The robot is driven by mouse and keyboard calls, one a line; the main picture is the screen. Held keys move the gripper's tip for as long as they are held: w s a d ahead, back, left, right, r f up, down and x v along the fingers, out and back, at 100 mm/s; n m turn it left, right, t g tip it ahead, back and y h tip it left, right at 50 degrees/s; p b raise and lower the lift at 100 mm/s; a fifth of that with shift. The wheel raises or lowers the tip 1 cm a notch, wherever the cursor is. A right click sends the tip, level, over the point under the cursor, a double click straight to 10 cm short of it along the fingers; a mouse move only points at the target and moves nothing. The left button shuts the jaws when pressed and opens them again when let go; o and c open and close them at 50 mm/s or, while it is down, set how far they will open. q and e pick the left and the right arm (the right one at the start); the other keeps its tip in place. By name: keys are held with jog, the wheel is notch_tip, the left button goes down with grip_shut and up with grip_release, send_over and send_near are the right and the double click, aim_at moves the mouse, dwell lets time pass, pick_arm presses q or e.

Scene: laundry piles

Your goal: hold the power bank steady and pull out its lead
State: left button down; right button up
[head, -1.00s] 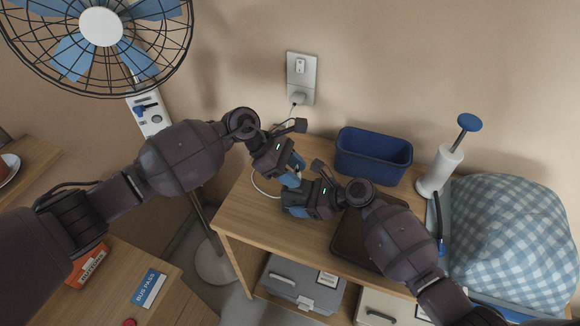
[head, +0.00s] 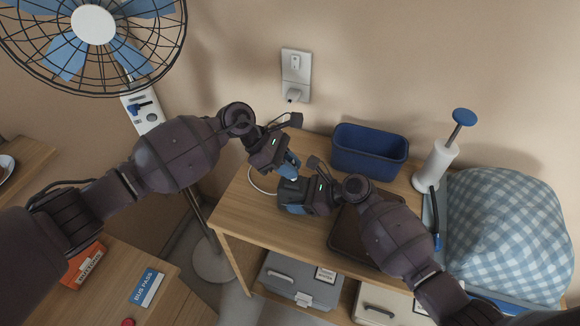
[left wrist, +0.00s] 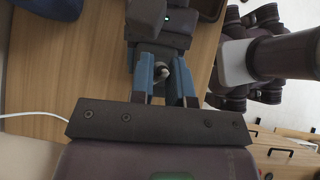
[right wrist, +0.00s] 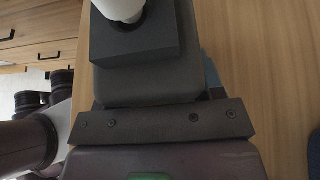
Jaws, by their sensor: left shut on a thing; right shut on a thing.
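The power bank (right wrist: 140,75) is a dark grey block with a black end piece. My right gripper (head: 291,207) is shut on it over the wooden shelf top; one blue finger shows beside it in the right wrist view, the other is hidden. My left gripper (head: 292,165) is just above it, shut on the pale plug end of the lead (left wrist: 161,70). In the right wrist view, the white plug (right wrist: 122,8) is at a dark round opening in the black end piece; I cannot tell how deep. The lead's white cable (head: 258,186) curves left of the grippers.
A blue bin (head: 370,150) stands behind on the wooden shelf top (head: 255,222). A dark tray (head: 350,240) lies under my right arm. A white, blue-topped pump (head: 440,160) and a checked cloth bundle (head: 510,230) are at right. A wall socket (head: 295,75) and fan (head: 95,30) are behind.

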pick_arm(q)
jog(key=shift+r, duration=3.15)
jog(key=w+a+f+n+t, duration=0.7)
jog(key=w+a+f+n, duration=0.1)
jog(key=f+n, duration=0.1)
jog(key=shift+a+y, duration=0.4)
jog(key=shift+f, duration=0.15)
jog(key=shift+f, duration=3.8)
